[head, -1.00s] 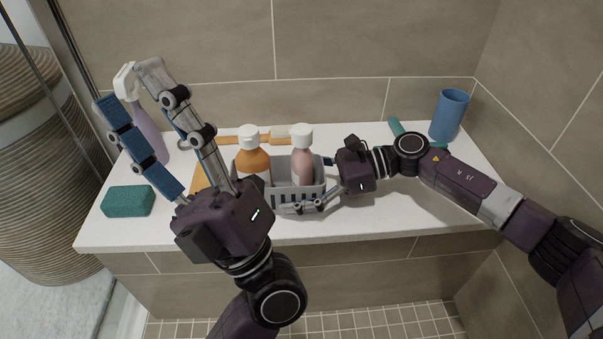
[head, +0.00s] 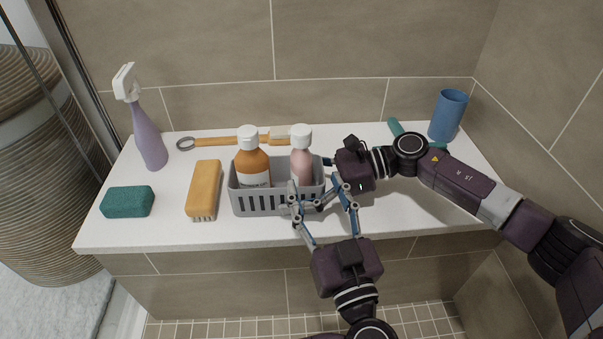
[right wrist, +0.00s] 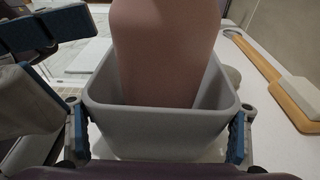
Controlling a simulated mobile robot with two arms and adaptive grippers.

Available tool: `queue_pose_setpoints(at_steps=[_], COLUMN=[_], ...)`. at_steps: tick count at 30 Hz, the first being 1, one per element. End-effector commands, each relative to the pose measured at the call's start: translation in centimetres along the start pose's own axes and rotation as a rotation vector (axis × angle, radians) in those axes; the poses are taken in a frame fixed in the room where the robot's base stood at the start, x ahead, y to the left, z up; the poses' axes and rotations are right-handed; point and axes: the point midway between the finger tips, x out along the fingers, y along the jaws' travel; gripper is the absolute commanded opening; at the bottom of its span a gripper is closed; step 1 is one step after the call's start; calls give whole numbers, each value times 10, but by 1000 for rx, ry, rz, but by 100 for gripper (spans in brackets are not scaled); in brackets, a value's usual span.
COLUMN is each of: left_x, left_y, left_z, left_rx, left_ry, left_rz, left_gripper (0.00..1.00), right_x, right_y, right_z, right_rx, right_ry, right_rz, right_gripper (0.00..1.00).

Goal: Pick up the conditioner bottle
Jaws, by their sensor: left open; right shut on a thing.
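A grey slotted basket (head: 250,203) stands on the white ledge. It holds an orange bottle (head: 253,166) with a white cap at left and a pink bottle (head: 301,163) with a white cap at right. I cannot read which one is the conditioner. My right gripper (head: 318,184) is shut on the basket's right end, one finger on each side; the right wrist view shows the basket (right wrist: 155,130) between its fingers and the pink bottle (right wrist: 162,50) inside. My left gripper (head: 322,194) is open by the basket's front right, below the pink bottle's cap; its fingers overlap the right gripper's.
A teal sponge (head: 128,202), a yellow brush (head: 204,189) and a purple spray bottle (head: 149,135) stand or lie at left. A long-handled brush (head: 235,141) lies behind the basket. A blue cup (head: 448,115) and a green-handled item (head: 396,127) are at back right.

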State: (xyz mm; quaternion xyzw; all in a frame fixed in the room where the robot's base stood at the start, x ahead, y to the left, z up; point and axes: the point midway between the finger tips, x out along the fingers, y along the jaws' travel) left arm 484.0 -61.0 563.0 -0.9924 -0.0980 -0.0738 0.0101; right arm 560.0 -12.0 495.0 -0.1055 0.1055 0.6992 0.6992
Motion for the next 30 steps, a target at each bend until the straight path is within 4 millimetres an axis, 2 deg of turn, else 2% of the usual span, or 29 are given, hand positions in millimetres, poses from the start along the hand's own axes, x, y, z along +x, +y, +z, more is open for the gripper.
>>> queue_pose_setpoints(at_steps=[3, 10, 19, 28, 30], left_x=[18, 35, 75, 80, 80], left_y=[0, -2, -7, -7, -7], left_z=[-1, 0, 2, 2, 2], left_rx=[-2, -2, -4, -5, -5], left_ry=[4, 3, 3, 0, 0], left_rz=[-1, -1, -1, 0, 0], left_gripper=[51, 51, 51, 51, 45], right_x=[1, 1, 1, 1, 1], right_y=[1, 1, 1, 1, 1], right_z=[0, 0, -1, -1, -1], right_rx=[0, 0, 0, 0, 0], right_ry=[1, 1, 1, 1, 1], right_rz=[2, 2, 2, 2, 1], right_gripper=[62, 62, 62, 62, 62])
